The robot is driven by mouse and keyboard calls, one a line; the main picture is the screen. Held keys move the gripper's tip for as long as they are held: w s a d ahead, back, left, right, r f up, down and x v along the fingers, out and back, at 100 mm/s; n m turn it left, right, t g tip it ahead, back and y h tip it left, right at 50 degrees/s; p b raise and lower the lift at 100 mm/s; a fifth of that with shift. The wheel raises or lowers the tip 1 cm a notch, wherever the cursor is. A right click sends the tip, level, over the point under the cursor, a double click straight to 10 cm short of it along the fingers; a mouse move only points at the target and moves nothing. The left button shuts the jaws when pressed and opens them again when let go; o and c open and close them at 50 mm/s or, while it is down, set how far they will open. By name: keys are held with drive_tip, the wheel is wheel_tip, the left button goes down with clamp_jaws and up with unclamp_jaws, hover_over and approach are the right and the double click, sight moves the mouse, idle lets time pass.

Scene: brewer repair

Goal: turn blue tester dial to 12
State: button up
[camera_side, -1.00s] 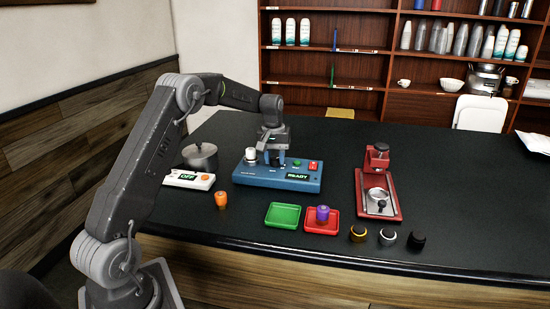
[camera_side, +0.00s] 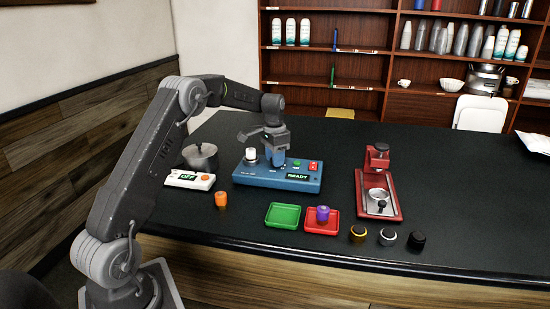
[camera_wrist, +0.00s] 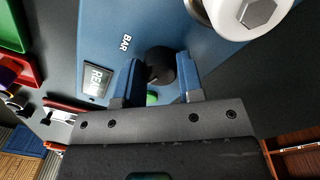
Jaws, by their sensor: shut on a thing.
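The blue tester (camera_side: 255,178) sits on the dark counter, with a display (camera_side: 297,177) reading READY. Its black dial (camera_wrist: 159,65) shows in the wrist view between the two blue fingers of my gripper (camera_wrist: 158,78). The gripper is shut on the dial. In the side view my gripper (camera_side: 275,158) points down at the tester's top and hides the dial. The word BAR is printed beside the dial. The dial's number and pointer cannot be read.
A white cylinder with a hex top (camera_wrist: 258,12) stands close to the dial. A green button (camera_side: 297,163) and red button (camera_side: 313,166) are on the tester. Around it are a white box (camera_side: 185,180), a pot (camera_side: 200,157), trays (camera_side: 282,216) and a red machine (camera_side: 377,185).

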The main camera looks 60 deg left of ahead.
drive_tip(key=shift+m, duration=1.3)
drive_tip(key=o, duration=0.9)
drive_tip(key=r, duration=1.3)
drive_tip(key=shift+w+a+r, duration=0.1)
drive_tip(key=shift+a+r, duration=0.25)
drive_tip(key=shift+r, duration=0.05)
